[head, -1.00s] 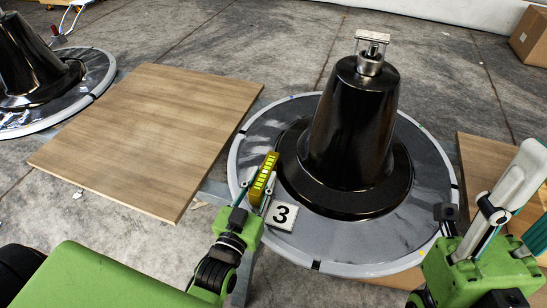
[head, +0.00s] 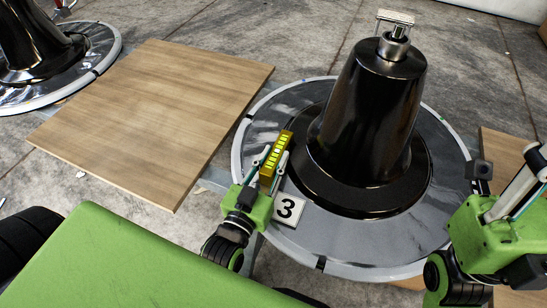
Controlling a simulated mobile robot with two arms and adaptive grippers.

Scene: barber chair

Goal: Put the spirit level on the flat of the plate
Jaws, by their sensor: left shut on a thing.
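My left gripper (head: 265,178) is shut on the yellow spirit level (head: 278,155) and holds it up near the left rim of the round grey base. The black barber chair column (head: 372,115) stands upright on that base. A small metal plate (head: 397,18) tops the column, well above and to the right of the level. My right gripper (head: 527,178) is at the right edge, pointing up, away from the column; its fingertips are not clear enough to tell open from shut.
The round grey base (head: 350,250) carries a tag marked 3 (head: 289,208). A wooden board (head: 150,115) lies to the left, and another (head: 497,150) at the right. A second black column on a round base (head: 100,55) stands at the top left. Concrete floor shows between them.

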